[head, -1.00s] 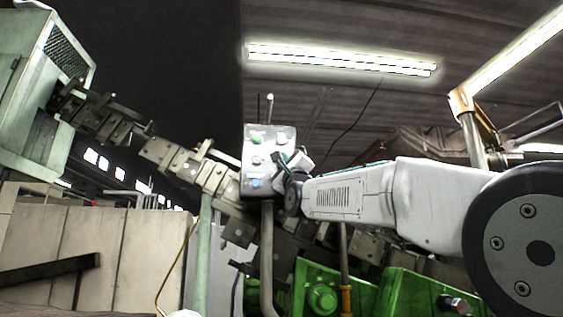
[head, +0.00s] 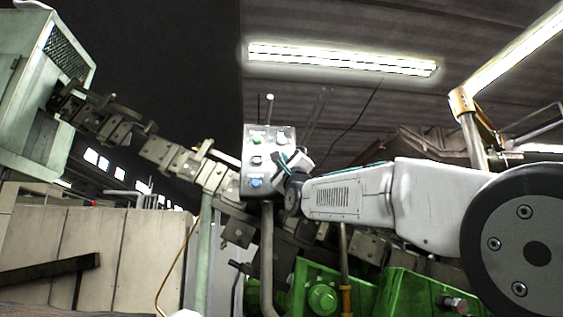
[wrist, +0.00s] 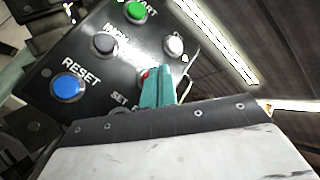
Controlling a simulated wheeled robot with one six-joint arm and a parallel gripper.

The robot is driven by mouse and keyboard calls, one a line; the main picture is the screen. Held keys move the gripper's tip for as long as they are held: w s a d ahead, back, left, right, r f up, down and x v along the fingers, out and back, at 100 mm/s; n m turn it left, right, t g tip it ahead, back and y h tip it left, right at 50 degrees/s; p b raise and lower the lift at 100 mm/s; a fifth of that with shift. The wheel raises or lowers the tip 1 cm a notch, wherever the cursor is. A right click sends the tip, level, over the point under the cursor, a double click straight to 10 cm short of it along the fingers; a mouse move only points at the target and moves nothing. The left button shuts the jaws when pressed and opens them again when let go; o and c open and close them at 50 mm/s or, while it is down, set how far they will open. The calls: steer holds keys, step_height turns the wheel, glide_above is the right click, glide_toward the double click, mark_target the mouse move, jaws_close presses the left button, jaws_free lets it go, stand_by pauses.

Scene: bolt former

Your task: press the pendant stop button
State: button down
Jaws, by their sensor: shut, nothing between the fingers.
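The grey pendant box (head: 247,163) stands on a post in the middle of the head view. In the wrist view its face (wrist: 85,45) fills the upper left, tilted. A small red part (wrist: 145,74), seemingly the stop button, shows beside my fingers and is mostly hidden by them. My gripper (wrist: 163,72) has teal fingers that are shut and empty, with the tips over the red part. I cannot tell whether they touch it. In the head view my gripper (head: 279,158) covers the pendant's lower right, and no red shows.
On the pendant are a green START button (wrist: 135,11), a grey INCH button (wrist: 104,44), a blue RESET button (wrist: 67,87) and a white button (wrist: 173,45). The pendant post (head: 267,260) runs down past a green machine (head: 320,292). A conveyor chain (head: 170,158) lies behind.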

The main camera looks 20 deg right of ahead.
steer(key=shift+w+d, duration=0.1)
steer(key=shift+w, duration=0.25)
steer(key=shift+w, duration=0.45)
stand_by(0.5)
stand_by(0.4)
steer(key=shift+s, duration=0.85)
steer(key=s, duration=0.2)
steer(key=s+a, duration=0.1)
steer(key=s, duration=0.2)
steer(key=shift+a, duration=0.1)
stand_by(0.7)
